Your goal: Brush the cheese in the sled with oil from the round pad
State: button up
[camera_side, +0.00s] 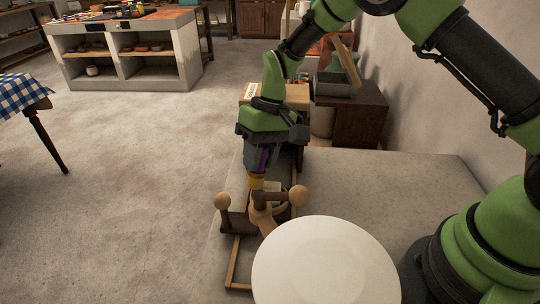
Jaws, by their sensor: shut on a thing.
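My gripper (261,160) points down over a brown wooden frame (238,222) with round wooden knobs, which looks like the sled. It is shut on a slim tool, apparently the brush (257,183), with an ochre part showing below the jaws. The brush's lower end is at the frame; I cannot tell whether it touches anything. A small pale patch (273,187) beside it may be the cheese, mostly hidden by the frame and tool. A large white round disc (325,270) fills the near foreground; I cannot tell whether it is the oil pad.
The frame lies at the left edge of a grey slab (410,185), whose right part is bare. Behind stand a wooden box (290,94) and a dark cabinet (358,115) bearing a grey bin. A wall closes the right side. Open floor lies to the left.

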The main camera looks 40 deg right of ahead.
jog(key=s+d, duration=0.4)
jog(key=shift+f, duration=0.1)
jog(key=shift+w+a, duration=2)
jog(key=shift+a, duration=0.05)
jog(key=shift+s+d, duration=2.15)
notch_tip(320, 180, up, 8)
jog(key=shift+a, duration=0.1)
jog(key=shift+s+a+f, duration=0.3)
jog(key=shift+s+a, duration=0.05)
